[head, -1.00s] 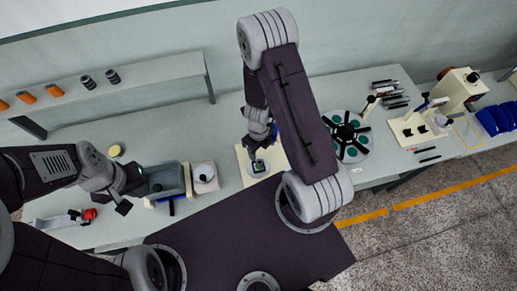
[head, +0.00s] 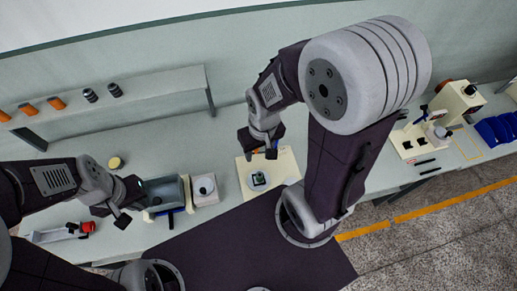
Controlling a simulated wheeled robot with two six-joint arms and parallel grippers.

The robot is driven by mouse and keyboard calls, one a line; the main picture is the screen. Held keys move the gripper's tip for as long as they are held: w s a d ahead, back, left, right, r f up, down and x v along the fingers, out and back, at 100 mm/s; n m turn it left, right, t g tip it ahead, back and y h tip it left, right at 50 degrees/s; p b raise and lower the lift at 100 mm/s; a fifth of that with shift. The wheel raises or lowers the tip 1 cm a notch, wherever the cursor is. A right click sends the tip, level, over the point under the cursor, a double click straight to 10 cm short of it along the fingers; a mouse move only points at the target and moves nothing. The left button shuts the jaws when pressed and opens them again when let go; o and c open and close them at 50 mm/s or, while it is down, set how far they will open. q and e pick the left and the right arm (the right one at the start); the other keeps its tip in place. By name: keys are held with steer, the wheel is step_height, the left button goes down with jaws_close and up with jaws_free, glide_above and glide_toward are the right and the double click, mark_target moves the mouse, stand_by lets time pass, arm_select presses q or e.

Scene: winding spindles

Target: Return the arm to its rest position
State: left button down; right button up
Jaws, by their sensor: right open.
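My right arm bends in large from the right side of the head view. My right gripper (head: 262,148) is open and empty above the back part of a cream plate (head: 286,166). My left gripper (head: 130,205) is at the left, beside a grey bin (head: 163,189). Its two fingers are spread and I see nothing between them.
A red-ended fixture (head: 62,232) lies at the front left, a yellow disc (head: 116,162) behind. A shelf (head: 150,88) with several spools runs along the back. A cream machine (head: 458,103) and blue bins (head: 497,128) stand right.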

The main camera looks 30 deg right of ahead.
step_height(320, 180, down, 19)
steer(key=b, duration=1.9)
